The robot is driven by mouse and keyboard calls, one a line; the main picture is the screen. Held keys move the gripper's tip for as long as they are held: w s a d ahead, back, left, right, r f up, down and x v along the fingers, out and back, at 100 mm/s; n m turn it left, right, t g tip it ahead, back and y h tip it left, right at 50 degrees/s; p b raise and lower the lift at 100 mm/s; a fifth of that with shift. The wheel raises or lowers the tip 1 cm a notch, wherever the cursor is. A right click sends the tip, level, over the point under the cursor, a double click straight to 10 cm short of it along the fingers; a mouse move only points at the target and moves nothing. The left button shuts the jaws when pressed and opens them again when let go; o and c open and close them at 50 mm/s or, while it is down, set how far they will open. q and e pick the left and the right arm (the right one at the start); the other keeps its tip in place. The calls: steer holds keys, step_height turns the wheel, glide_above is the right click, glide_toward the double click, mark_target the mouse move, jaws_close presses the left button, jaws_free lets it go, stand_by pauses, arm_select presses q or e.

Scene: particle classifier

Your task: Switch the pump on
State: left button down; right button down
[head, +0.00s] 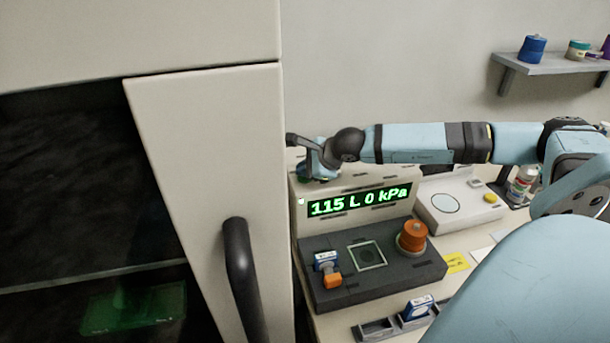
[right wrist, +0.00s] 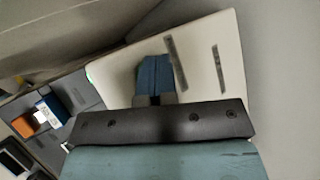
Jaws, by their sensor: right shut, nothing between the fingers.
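The pump unit is probably the cream housing (head: 345,184) with a dark sloped front deck (head: 400,277). Its green display (head: 360,200) reads "115 L 0 kPa". An orange round knob (head: 412,236) stands at the right of the deck. I cannot tell which part is the pump's switch. My right gripper (head: 312,172) is at the housing's top left corner, partly hidden by its own wrist. In the right wrist view its blue fingers (right wrist: 154,76) are together and empty in front of the slotted cream housing (right wrist: 205,65); contact cannot be told. My left gripper is not in view.
A blue-and-white box and an orange block (head: 332,281) sit on the deck's left, beside a square frame (head: 367,256). A cream cabinet door (head: 200,130) with a black handle (head: 240,270) stands close on the left. A white device (head: 460,206) stands right of the housing.

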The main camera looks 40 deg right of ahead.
steer(key=shift+f, duration=0.25)
steer(key=shift+r, duration=0.1)
stand_by(0.3)
steer(key=shift+r, duration=1.2)
steer(key=shift+r, duration=0.1)
steer(key=shift+r+p, duration=0.45)
steer(key=shift+r, duration=0.15)
step_height(320, 180, up, 4)
steer(key=shift+f+p, duration=0.2)
steer(key=shift+p, duration=0.2)
